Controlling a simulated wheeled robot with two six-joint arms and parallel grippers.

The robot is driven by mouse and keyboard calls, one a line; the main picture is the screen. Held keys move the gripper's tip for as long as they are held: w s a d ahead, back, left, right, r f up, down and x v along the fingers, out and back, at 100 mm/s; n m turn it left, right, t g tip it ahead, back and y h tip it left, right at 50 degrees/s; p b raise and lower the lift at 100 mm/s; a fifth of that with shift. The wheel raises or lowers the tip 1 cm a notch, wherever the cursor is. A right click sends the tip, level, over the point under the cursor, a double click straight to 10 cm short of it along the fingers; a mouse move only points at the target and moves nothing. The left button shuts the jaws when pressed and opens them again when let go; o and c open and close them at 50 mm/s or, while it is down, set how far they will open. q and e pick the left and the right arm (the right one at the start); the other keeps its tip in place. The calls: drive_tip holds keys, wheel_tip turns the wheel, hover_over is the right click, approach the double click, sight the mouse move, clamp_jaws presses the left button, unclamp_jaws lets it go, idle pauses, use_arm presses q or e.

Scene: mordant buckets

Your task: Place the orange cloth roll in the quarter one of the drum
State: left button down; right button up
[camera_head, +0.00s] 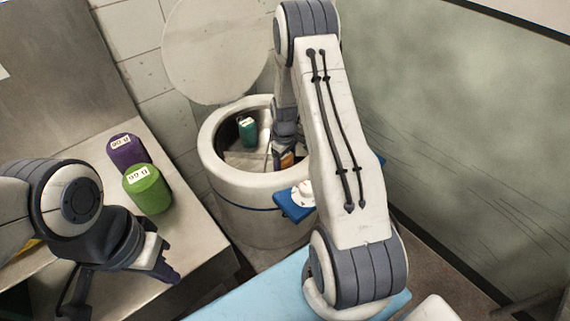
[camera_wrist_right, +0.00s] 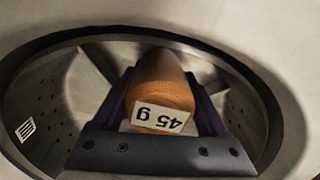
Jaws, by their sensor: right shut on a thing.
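The orange cloth roll (camera_wrist_right: 165,82) with a "45 g" label is held between the fingers of my right gripper (camera_wrist_right: 160,105). In the head view the roll (camera_head: 287,160) shows just inside the right side of the drum mouth, below the gripper (camera_head: 284,145). The white drum (camera_head: 262,212) is open, with dividers inside. A dark green roll (camera_head: 247,132) stands in its far left part. My arm hides the drum's right side. My left gripper (camera_head: 120,290) is open and empty over the near left bench. I cannot tell whether the orange roll touches the drum floor.
A purple roll (camera_head: 127,150) and a light green roll (camera_head: 148,189) stand on the metal bench (camera_head: 195,235). The round lid (camera_head: 215,45) leans upright behind the drum. A blue piece (camera_head: 290,209) with a white knob is at the drum's near right. A wall rises on the right.

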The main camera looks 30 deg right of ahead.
drive_tip(key=shift+f, duration=0.2)
drive_tip(key=o, duration=1.6)
drive_tip(key=shift+c, duration=0.2)
wheel_tip(320, 180, up, 12)
drive_tip(key=shift+r+b, duration=0.1)
drive_tip(key=shift+b, duration=0.5)
drive_tip(key=shift+a+r, duration=0.2)
drive_tip(key=shift+a, duration=0.05)
drive_tip(key=s+a+r+n, duration=0.1)
drive_tip(key=s+a+r, duration=0.2)
drive_tip(key=a, duration=0.4)
drive_tip(key=s+a+r, duration=0.2)
drive_tip(key=a+r, duration=0.1)
drive_tip(key=a, duration=0.3)
drive_tip(key=s+a+r+n, duration=0.1)
drive_tip(key=s+a+r, duration=0.2)
drive_tip(key=a, duration=0.4)
drive_tip(key=s+a+r, duration=0.1)
drive_tip(key=s+a, duration=0.1)
drive_tip(key=s, duration=0.4)
drive_tip(key=s+a+n, duration=0.1)
drive_tip(key=s+a, duration=0.2)
drive_tip(key=s, duration=0.3)
drive_tip(key=s+a+r+y, duration=0.1)
drive_tip(key=s+a, duration=0.1)
drive_tip(key=s, duration=0.4)
drive_tip(key=shift+s+a+r, duration=0.25)
drive_tip(key=shift+a+r, duration=0.05)
drive_tip(key=shift+r, duration=0.05)
